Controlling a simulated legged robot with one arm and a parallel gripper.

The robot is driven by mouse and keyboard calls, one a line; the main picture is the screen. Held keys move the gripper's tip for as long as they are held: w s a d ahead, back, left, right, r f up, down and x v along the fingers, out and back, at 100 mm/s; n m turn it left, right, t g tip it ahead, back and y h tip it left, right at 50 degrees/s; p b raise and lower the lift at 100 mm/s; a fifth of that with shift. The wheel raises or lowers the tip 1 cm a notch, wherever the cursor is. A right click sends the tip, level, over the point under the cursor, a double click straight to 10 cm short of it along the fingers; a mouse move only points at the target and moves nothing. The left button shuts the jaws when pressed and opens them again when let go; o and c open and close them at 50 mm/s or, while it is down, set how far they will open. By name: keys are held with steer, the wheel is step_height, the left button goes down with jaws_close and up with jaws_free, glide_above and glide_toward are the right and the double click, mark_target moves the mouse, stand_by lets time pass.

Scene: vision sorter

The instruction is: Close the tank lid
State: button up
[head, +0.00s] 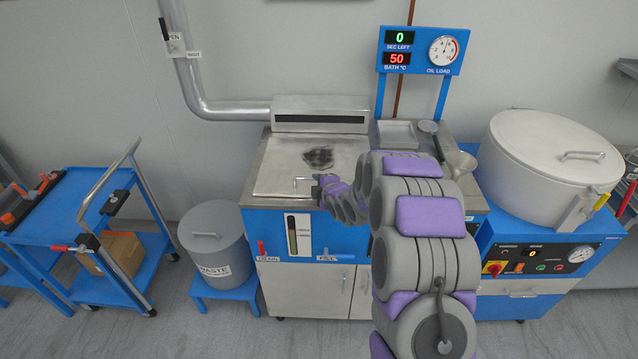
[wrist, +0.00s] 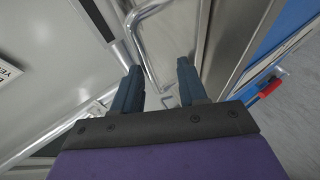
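The tank lid (head: 275,178) is a flat grey metal panel on the blue tank cabinet, with a dark stain in its middle. It appears to lie flat or nearly flat. A thin bar handle (head: 303,179) is at its front edge. My gripper (head: 318,182) is at the right end of this handle. In the wrist view the two dark fingers of my gripper (wrist: 158,82) are apart. The bent metal handle (wrist: 138,45) runs down towards the gap between them. I cannot tell whether they touch it. My arm hides the tank's right front.
A grey waste bin (head: 215,243) and a blue trolley (head: 65,222) stand at the left. A large round lidded pot (head: 548,155) on a blue stand is at the right. A sign post (head: 423,50) with displays rises behind. A red drain lever (head: 261,248) is on the tank front.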

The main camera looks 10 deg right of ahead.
steer(key=shift+s+f+g, duration=0.2)
steer(key=shift+s+f, duration=0.15)
steer(key=shift+f, duration=0.25)
steer(key=shift+s+f+g, duration=0.2)
steer(key=shift+s+f, duration=0.15)
steer(key=shift+f, duration=0.2)
steer(key=shift+s, duration=0.25)
steer(key=w+r+p+v, duration=0.1)
steer(key=p+v, duration=0.2)
steer(key=v, duration=1.3)
steer(key=shift+s+d+r+t, duration=0.15)
steer(key=shift+s+r+t, duration=0.15)
steer(key=shift+s+r, duration=0.1)
